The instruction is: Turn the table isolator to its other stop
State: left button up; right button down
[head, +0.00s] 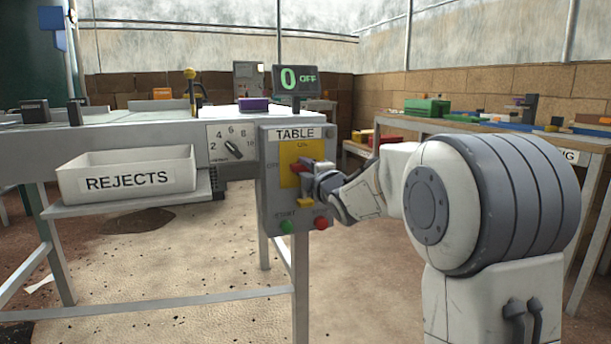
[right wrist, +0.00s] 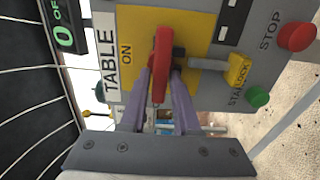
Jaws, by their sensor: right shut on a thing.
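The table isolator is a red handle (right wrist: 161,62) on a yellow plate (head: 288,177) of the grey TABLE panel (head: 270,208). My right gripper (right wrist: 164,74) is shut on the handle, one finger on each side. In the right wrist view, turned sideways, the handle lies crosswise to the direction of the ON mark, so level on the panel, along the OFF side. In the head view my right gripper and wrist partly cover the handle. A yellow tab (right wrist: 238,71) sits below the handle on the panel. My left gripper is not in view.
Below the handle are a green START button (head: 287,227) and a red STOP button (head: 321,223). A dial (head: 233,147) and a white REJECTS bin (head: 127,176) are to the left. A cluttered bench stands at the right.

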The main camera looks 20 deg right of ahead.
jog(key=shift+f, duration=0.1)
dwell(0.4)
jog(key=c, duration=0.8)
grip_release()
jog(key=shift+o, duration=0.2)
jog(key=s+p, duration=0.2)
jog(key=s, duration=0.8)
jog(key=shift+s+d, duration=0.15)
jog(key=shift+s, duration=0.1)
